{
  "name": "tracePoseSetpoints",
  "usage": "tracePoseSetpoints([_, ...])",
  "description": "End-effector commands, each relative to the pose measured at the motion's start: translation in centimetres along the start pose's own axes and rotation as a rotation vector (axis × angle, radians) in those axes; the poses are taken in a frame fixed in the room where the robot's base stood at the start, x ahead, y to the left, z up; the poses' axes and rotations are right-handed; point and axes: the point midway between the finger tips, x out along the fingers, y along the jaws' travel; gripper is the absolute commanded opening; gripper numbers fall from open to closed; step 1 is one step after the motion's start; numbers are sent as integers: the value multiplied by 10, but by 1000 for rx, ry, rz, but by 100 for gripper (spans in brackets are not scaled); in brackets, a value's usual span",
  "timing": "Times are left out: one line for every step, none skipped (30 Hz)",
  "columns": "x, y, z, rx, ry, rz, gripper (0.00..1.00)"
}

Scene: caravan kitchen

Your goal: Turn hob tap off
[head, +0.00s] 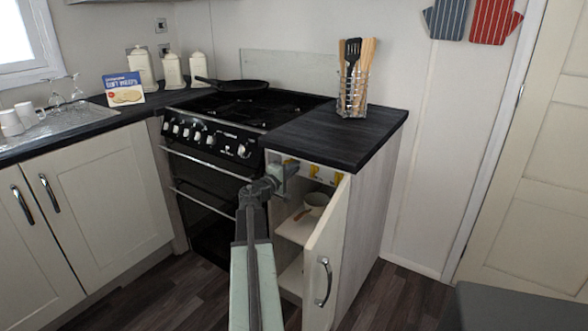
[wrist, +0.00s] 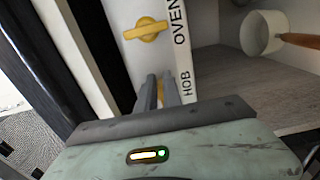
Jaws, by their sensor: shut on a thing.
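A white panel (head: 324,173) with yellow taps sits at the top inside the open cupboard right of the cooker. In the wrist view, the word HOB (wrist: 187,83) is printed beside my gripper (wrist: 157,92). Its fingers are shut on the yellow hob tap (wrist: 160,94), of which only a sliver shows between them. The tap's angle is mostly hidden. Another yellow tap (wrist: 147,29), beside the word OVEN, lies across the panel, clear of the fingers. In the head view, my gripper (head: 279,173) reaches the panel's left end.
The cupboard door (head: 326,262) stands open to the right of my arm. A white saucepan (wrist: 262,33) with a wooden handle sits on the shelf inside. The black cooker (head: 215,135) is on the left, and a dark worktop (head: 335,138) lies above the cupboard.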

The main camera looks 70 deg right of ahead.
Motion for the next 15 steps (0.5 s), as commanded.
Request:
tracePoseSetpoints([-1,-1,-2,5,3,-2,0])
tracePoseSetpoints([-1,-1,-2,7,4,-2,0])
tracePoseSetpoints([-1,-1,-2,8,4,-2,0])
tracePoseSetpoints([-1,-1,-2,8,4,-2,0])
tracePoseSetpoints([-1,-1,-2,8,4,-2,0])
tracePoseSetpoints([-1,-1,-2,8,4,-2,0])
tracePoseSetpoints([-1,-1,-2,8,4,-2,0])
tracePoseSetpoints([-1,-1,-2,8,4,-2,0])
tracePoseSetpoints([-1,-1,-2,8,4,-2,0])
tracePoseSetpoints([-1,-1,-2,8,4,-1,0])
tracePoseSetpoints([-1,-1,-2,8,4,-1,0])
tracePoseSetpoints([-1,-1,-2,8,4,-1,0])
tracePoseSetpoints([-1,-1,-2,7,4,-1,18])
tracePoseSetpoints([-1,0,-2,7,4,-1,27])
tracePoseSetpoints([0,0,-2,7,4,-1,32])
